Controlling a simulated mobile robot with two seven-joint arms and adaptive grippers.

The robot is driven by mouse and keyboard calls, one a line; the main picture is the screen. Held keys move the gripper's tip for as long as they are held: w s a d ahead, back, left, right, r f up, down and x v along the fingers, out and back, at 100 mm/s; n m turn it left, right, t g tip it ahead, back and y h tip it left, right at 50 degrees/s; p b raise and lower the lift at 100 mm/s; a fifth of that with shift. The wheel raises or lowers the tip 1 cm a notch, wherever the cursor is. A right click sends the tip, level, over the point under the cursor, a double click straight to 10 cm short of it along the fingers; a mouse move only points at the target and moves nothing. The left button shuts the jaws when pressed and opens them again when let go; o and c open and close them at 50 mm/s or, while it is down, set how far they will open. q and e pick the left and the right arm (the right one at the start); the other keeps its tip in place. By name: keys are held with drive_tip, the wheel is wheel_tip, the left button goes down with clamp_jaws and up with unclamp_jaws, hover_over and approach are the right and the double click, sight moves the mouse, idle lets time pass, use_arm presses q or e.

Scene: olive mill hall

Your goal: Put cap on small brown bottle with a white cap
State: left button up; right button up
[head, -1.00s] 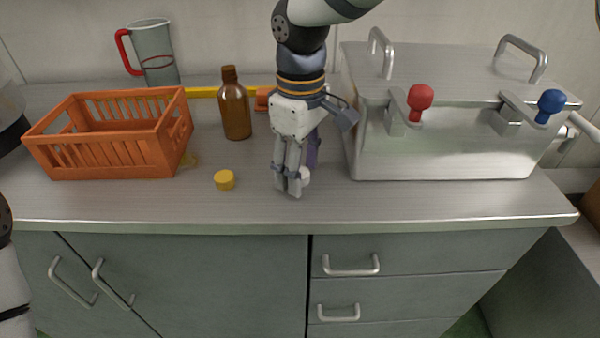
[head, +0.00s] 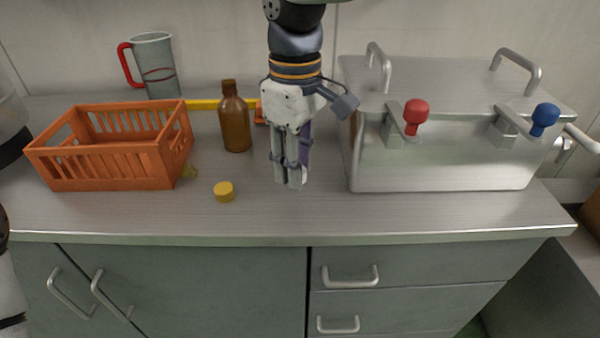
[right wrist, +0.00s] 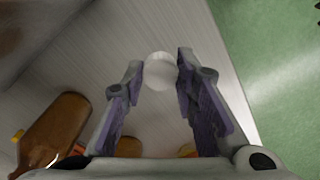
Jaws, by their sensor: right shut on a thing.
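The small brown bottle (head: 235,125) stands upright and without a cap on the counter, to the left of my right gripper. It also shows at the lower left of the right wrist view (right wrist: 55,132). My right gripper (head: 289,184) points down over the counter. In the right wrist view its fingertips are closed on a white cap (right wrist: 160,73). In the head view the fingers hide the cap. How high it is held is hard to tell. My left gripper is out of view.
An orange crate (head: 95,184) stands at left, with a grey jug with a red handle (head: 158,65) behind it. A yellow cap (head: 224,191) lies in front of the bottle. A steel box with red and blue knobs (head: 440,165) fills the right. The front counter strip is clear.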

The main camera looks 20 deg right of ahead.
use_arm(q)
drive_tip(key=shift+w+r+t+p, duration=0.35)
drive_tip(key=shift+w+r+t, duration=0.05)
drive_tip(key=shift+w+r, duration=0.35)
use_arm(e)
drive_tip(key=s+a+r, duration=0.7)
drive_tip(key=s+r, duration=0.1)
drive_tip(key=s, duration=0.2)
drive_tip(key=shift+a+r, duration=0.15)
drive_tip(key=shift+r, duration=0.15)
drive_tip(key=shift+s, duration=0.1)
